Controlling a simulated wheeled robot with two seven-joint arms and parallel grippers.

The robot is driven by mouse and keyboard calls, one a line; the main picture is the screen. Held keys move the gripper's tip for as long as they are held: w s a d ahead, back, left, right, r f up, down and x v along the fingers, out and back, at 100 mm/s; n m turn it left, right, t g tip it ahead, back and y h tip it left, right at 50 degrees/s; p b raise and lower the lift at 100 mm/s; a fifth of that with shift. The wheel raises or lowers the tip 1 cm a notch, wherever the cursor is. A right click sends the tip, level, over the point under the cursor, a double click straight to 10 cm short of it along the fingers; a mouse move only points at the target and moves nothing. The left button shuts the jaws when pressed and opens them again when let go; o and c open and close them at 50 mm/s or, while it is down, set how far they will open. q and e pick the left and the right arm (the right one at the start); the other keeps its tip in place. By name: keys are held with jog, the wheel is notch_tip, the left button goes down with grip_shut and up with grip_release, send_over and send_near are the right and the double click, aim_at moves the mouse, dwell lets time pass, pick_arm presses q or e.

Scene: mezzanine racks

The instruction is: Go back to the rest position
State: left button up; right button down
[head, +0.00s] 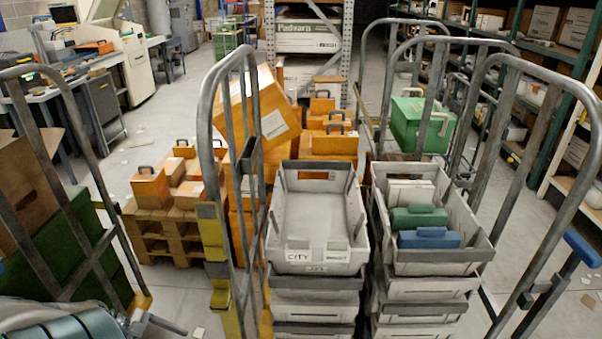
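My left arm comes in at the bottom left corner, and what looks like its gripper (152,324) is low at the frame's edge, over the floor. It is small and partly cut off, so I cannot tell whether its fingers are apart, and I see no object in it. My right gripper is not in view. A grey crate (364,208) labelled CITY tops a stack in the middle and looks empty. A second grey crate (442,266) to its right holds pale, green and blue items.
Metal roll-cage frames (207,130) stand around the crates. Orange boxes sit on a wooden pallet (172,246) at left. A green case (421,126) stands behind the right crate. Shelving (560,55) lines the right side, and a workbench with machines is back left. Some floor at left is clear.

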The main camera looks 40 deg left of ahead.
pick_arm(q)
jog(key=w+d+f+n+t+y+b, duration=0.2)
jog(key=w+d+f+y+b, duration=0.1)
jog(key=d+f, duration=0.7)
jog(key=w+d+f+n+t+y+b, duration=0.1)
jog(key=w+d+f+n+y+b, duration=0.15)
jog(key=d+f, duration=0.75)
jog(key=d+f+n+g+b, duration=0.1)
jog(key=d+f, duration=0.3)
jog(key=d, duration=0.3)
jog(key=s+d+f+n+g+y+b, duration=0.1)
jog(key=d+f+b, duration=0.1)
jog(key=d+f, duration=0.3)
jog(key=d+f+n+g+b, duration=0.1)
jog(key=d+f, duration=0.4)
jog(key=d, duration=0.6)
jog(key=shift+s+n+g+b, duration=0.2)
jog(key=shift+n+g+b, duration=0.25)
jog(key=shift+b, duration=0.3)
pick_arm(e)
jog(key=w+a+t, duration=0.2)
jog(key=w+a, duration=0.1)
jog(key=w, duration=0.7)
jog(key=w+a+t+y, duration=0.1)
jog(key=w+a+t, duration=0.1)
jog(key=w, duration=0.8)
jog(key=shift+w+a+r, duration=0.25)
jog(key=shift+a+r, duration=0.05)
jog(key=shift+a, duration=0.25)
